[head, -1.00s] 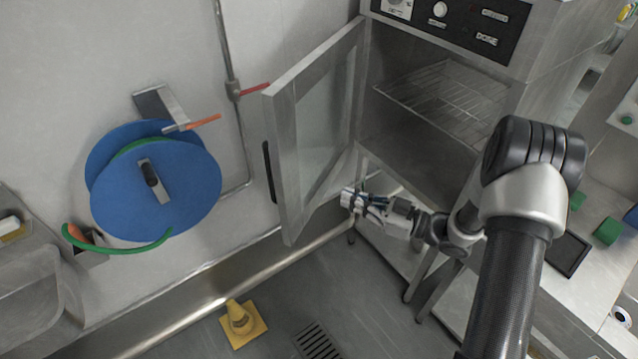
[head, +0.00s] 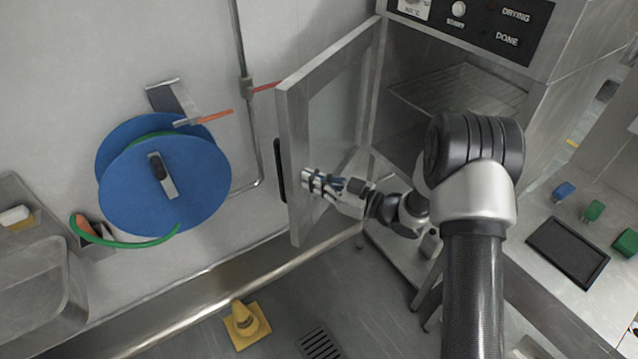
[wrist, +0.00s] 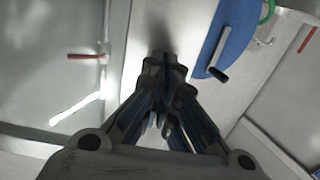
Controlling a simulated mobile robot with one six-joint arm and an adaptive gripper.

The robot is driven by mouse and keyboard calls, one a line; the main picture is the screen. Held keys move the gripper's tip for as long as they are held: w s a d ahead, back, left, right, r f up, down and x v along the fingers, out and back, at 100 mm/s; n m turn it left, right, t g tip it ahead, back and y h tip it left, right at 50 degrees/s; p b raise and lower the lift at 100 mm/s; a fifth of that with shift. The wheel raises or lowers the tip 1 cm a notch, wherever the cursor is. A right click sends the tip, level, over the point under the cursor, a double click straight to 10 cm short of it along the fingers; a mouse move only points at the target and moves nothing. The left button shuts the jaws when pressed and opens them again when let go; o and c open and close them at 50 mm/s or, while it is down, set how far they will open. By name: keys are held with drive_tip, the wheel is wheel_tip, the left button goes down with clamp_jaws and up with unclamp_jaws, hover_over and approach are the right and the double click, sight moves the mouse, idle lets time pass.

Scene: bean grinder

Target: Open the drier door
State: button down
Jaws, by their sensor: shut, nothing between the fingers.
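The drier (head: 555,75) is a steel cabinet at the upper right of the head view. Its door (head: 290,130) stands wide open, swung out to the left. It has a steel frame, a glass pane (head: 335,115) and a dark handle (head: 280,170) on its outer side. My gripper (head: 306,180) is shut and empty, at the inner face near the door's free edge. I cannot tell whether it touches. In the wrist view the closed fingers (wrist: 165,62) point along the door frame, with the glass at left. My arm hides part of the drier opening.
A wire rack (head: 450,88) sits inside the drier. A blue hose reel (head: 165,185) hangs on the wall left of the door. A yellow cone (head: 245,322) stands on the floor below. A counter with coloured blocks (head: 593,210) lies at right.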

sight(277, 166)
drive_tip(key=b+x, duration=0.2)
drive_tip(key=x, duration=1.1)
drive_tip(key=shift+w, duration=0.1)
drive_tip(key=shift+w+a+r, duration=0.1)
drive_tip(key=shift+r, duration=0.15)
drive_tip(key=shift+b, duration=0.3)
